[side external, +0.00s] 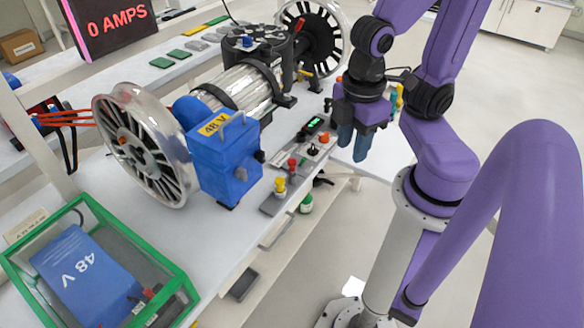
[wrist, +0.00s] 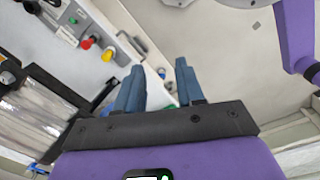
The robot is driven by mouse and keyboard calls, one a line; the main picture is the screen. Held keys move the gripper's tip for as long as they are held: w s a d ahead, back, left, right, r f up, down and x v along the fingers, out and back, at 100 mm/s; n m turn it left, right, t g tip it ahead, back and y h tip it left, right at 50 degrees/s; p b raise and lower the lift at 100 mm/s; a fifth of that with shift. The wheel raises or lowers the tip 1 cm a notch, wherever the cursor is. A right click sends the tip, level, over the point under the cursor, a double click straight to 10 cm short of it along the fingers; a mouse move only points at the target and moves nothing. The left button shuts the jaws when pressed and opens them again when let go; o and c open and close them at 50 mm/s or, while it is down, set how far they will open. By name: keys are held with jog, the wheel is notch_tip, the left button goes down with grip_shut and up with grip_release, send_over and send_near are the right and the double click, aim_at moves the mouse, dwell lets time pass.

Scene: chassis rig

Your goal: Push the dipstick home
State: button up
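I cannot pick out the dipstick for certain. A small orange-yellow piece (side external: 305,73) sticks out beside the black round housing (side external: 258,45) in the side external view and may be its handle. That housing joins a silver ribbed cylinder (side external: 240,90) between two spoked wheels. My gripper (side external: 353,155) hangs with its blue fingers down, to the right of the bench edge and the control panel. In the wrist view my gripper (wrist: 160,73) shows its two fingers apart with nothing held between them. The wrist view does not clearly show the dipstick.
A blue 48 V box (side external: 225,165) stands by the near wheel (side external: 140,150). A control panel (side external: 298,160) with red, yellow and orange knobs lines the bench edge. A green-rimmed bin (side external: 165,268) holds a blue battery.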

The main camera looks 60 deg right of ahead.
jog(key=w+d+f+n+t+h, duration=0.2)
jog(key=w+d+f+n+h, duration=0.1)
jog(key=w+d+f+h, duration=0.25)
jog(key=n+t+h, duration=0.3)
jog(key=n+t, duration=0.6)
jog(key=n, duration=0.2)
send_over(294, 167)
jog(key=s+a, duration=0.2)
jog(key=s, duration=0.2)
notch_tip(294, 167, down, 10)
jog(key=f+n+y, duration=0.1)
jog(key=f, duration=0.1)
jog(key=f+n+t+y, duration=0.1)
jog(key=f+n, duration=0.1)
jog(key=f+n+y, duration=0.1)
jog(key=f, duration=0.1)
jog(key=shift+w+d+f+n, duration=0.1)
jog(key=shift+d+f+n, duration=0.1)
jog(key=shift+d+n, duration=0.2)
jog(key=shift+y, duration=0.35)
jog(key=shift+x, duration=3.7)
jog(key=shift+r, duration=0.1)
jog(key=c, duration=0.7)
